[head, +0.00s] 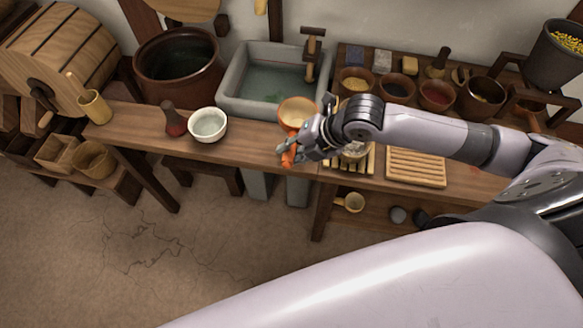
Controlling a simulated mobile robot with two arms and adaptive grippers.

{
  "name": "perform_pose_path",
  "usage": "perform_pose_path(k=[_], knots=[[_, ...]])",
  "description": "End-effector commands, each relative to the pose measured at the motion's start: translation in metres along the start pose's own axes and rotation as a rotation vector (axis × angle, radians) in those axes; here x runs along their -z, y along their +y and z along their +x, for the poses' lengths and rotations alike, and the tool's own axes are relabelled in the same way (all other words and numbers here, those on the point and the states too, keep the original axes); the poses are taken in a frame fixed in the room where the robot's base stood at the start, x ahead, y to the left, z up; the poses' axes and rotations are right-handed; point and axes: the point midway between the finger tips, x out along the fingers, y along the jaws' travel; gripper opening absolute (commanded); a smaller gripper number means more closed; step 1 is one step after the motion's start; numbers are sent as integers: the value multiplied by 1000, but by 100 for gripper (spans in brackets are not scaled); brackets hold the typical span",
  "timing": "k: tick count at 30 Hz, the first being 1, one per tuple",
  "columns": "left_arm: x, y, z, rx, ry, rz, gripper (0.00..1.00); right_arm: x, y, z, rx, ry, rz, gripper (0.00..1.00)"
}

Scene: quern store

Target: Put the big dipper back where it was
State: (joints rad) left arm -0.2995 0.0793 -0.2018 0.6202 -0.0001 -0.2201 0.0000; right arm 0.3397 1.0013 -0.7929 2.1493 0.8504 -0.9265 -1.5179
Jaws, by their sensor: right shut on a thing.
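My right gripper (293,150) is shut on an orange handle-like piece (289,158) above the front edge of the bench. An orange dipper bowl (298,111) with a pale inside shows just behind the gripper, by the basin's front edge. It looks like one dipper with the orange piece, but the fingers hide the join. A yellowish dipper (95,107) with a slanting handle stands at the bench's left end. Another pale dipper (354,202) lies on the low shelf at right. My left gripper is not in view.
A stone basin (265,85) holds water behind the bench (245,134). A white bowl (207,125) and a dark red bottle (174,120) stand left of the gripper. A brown vat (178,65) is behind. Several small bowls and a slatted rack (416,167) crowd the right.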

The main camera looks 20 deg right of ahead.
Motion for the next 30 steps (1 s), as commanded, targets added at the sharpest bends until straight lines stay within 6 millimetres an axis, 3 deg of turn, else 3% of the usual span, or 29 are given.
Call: perform_pose_path(k=[4, 18, 30], knots=[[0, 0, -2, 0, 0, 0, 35, 2, -21, 28, 1, 2, 3, 0], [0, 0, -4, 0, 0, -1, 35, 4, -55, 72, 1, 0, 1, 0], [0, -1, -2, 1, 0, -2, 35, 4, -59, 79, -1, -1, -1, 0]])
